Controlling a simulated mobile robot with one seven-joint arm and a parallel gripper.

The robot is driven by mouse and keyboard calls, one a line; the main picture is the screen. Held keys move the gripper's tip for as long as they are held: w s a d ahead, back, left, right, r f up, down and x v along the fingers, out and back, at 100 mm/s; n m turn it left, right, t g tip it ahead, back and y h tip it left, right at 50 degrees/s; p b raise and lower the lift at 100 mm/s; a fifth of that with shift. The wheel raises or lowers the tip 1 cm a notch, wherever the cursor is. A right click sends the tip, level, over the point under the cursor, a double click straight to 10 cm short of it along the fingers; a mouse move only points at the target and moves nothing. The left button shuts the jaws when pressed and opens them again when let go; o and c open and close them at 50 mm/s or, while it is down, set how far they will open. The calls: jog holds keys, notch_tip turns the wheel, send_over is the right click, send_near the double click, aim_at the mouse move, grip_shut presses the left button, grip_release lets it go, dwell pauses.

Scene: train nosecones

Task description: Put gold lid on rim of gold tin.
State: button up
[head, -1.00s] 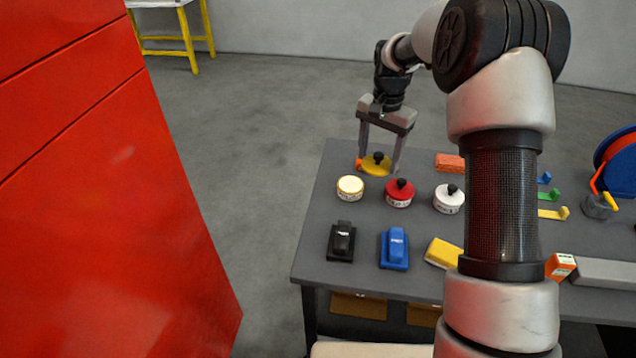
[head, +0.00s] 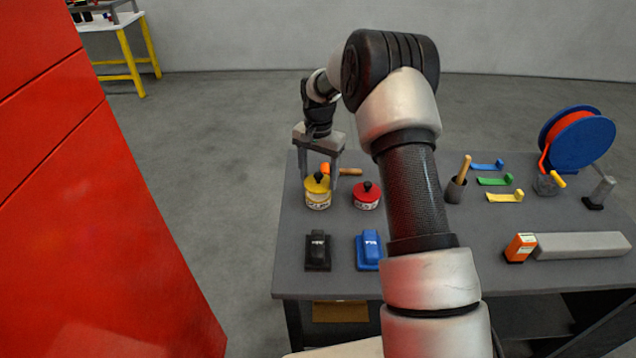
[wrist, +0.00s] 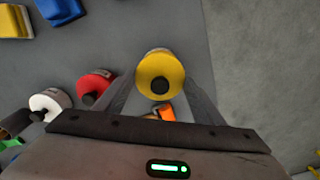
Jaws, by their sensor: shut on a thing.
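The gold lid (head: 317,186) has a black knob and is held level between the two fingers of my gripper (head: 320,184). The gold tin (head: 318,202), with a pale printed label, stands upright on the table directly below the lid. The lid looks lined up over the tin's rim; I cannot tell if it touches. In the wrist view the lid (wrist: 160,68) lies at the fingertips and hides most of the tin, including its rim.
A red-lidded tin (head: 367,196) stands close to the right. An orange-handled tool (head: 348,171) lies behind the fingers. The white-lidded tin (wrist: 48,103) shows in the wrist view.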

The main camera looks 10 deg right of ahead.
aim_at(319, 182)
jog(key=shift+f, duration=1.75)
jog(key=o, duration=1)
jog(key=shift+r, duration=0.1)
jog(key=shift+o, duration=0.2)
jog(key=shift+r, duration=0.1)
